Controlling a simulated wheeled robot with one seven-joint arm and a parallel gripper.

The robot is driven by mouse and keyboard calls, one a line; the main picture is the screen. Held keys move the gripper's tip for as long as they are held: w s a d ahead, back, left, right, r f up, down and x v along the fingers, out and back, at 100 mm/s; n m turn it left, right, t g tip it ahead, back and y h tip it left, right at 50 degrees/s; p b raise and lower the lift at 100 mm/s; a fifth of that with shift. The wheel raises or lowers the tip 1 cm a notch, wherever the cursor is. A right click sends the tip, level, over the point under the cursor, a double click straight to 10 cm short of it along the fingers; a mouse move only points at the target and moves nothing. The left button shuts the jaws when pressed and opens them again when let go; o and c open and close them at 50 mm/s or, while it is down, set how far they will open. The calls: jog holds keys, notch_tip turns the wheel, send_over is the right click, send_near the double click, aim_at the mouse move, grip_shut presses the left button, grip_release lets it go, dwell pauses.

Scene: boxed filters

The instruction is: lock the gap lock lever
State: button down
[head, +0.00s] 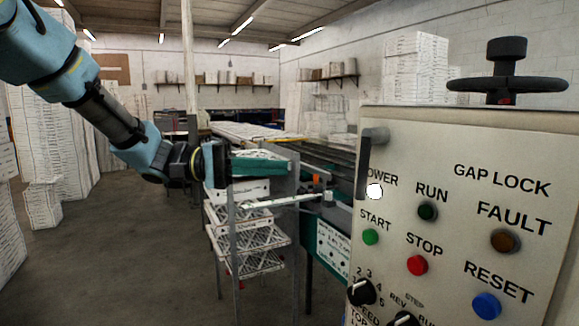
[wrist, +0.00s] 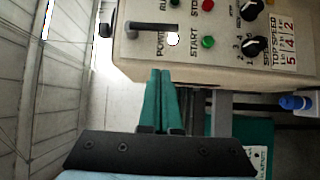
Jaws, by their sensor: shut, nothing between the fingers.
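The gap lock lever (head: 363,168) is a dark bar at the upper left of the beige control panel (head: 455,150). It hangs straight down beside a grey round stub, next to the POWER lamp. The words GAP LOCK are at the panel's upper right. In the wrist view the same dark bar (wrist: 155,27) shows on the panel, beyond the fingertips. My gripper (head: 288,166) is left of the panel and apart from the lever. Its teal fingers (wrist: 160,73) are together and empty, pointing toward the panel's edge.
A black handwheel (head: 507,84) stands on top of the panel box. The panel carries several lamps, buttons and knobs, including a blue RESET button (head: 487,306). A rack of boxed filters (head: 250,240) stands below my gripper. Open floor (head: 120,260) lies at left.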

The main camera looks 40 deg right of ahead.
jog(key=s+d+p, duration=0.4)
jog(key=s, duration=0.6)
jog(key=shift+s+p, duration=0.4)
jog(key=shift+f, duration=0.1)
jog(key=shift+f, duration=0.1)
jog(key=shift+s+n+b, duration=0.2)
jog(key=shift+n+b, duration=0.2)
